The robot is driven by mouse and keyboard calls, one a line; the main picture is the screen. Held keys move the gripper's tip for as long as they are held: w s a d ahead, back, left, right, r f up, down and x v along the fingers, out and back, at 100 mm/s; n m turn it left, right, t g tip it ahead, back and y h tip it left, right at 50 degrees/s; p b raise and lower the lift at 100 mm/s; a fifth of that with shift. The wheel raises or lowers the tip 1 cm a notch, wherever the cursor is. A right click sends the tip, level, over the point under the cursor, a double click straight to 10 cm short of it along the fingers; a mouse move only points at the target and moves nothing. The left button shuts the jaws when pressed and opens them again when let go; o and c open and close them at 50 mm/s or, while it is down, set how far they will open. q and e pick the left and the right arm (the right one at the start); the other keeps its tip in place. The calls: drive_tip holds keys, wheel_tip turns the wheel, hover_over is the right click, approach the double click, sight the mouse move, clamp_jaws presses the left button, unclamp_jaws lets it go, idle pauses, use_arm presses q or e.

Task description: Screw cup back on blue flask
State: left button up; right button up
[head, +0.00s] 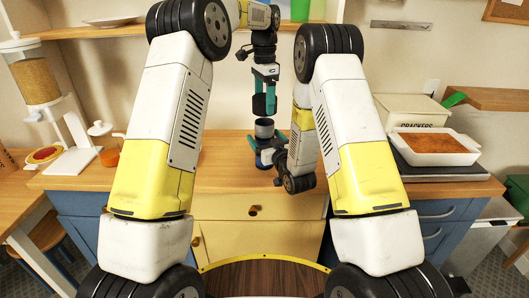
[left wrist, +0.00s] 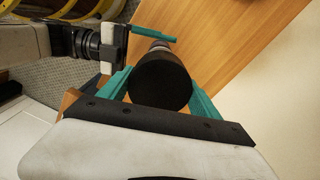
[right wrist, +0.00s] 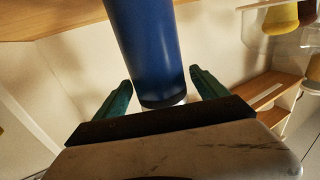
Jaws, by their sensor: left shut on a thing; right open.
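The blue flask (head: 264,131) stands upright on the counter in the head view, its grey top uncovered. Its blue body (right wrist: 145,50) fills the upper middle of the right wrist view. My right gripper (head: 266,145) is open, with its teal fingers on either side of the flask. The right wrist view shows gaps between the fingers (right wrist: 162,95) and the body. The black cup (head: 262,104) is above the flask, apart from it, in my left gripper (head: 264,97). My left gripper (left wrist: 160,95) is shut on the cup (left wrist: 162,82), which hides most of the flask in the left wrist view.
The wooden counter (head: 225,165) is clear left of the flask. A white baking dish (head: 435,157) and a crackers box (head: 412,112) stand at the right. A cereal dispenser (head: 38,85) and a small jar (head: 106,150) stand at the left. A shelf (head: 110,31) runs behind.

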sight(264, 122)
clamp_jaws()
use_arm(q)
drive_tip(key=shift+f, duration=2.5)
drive_tip(key=shift+f, duration=0.1)
drive_tip(key=shift+f, duration=0.8)
drive_tip(key=shift+f, duration=0.55)
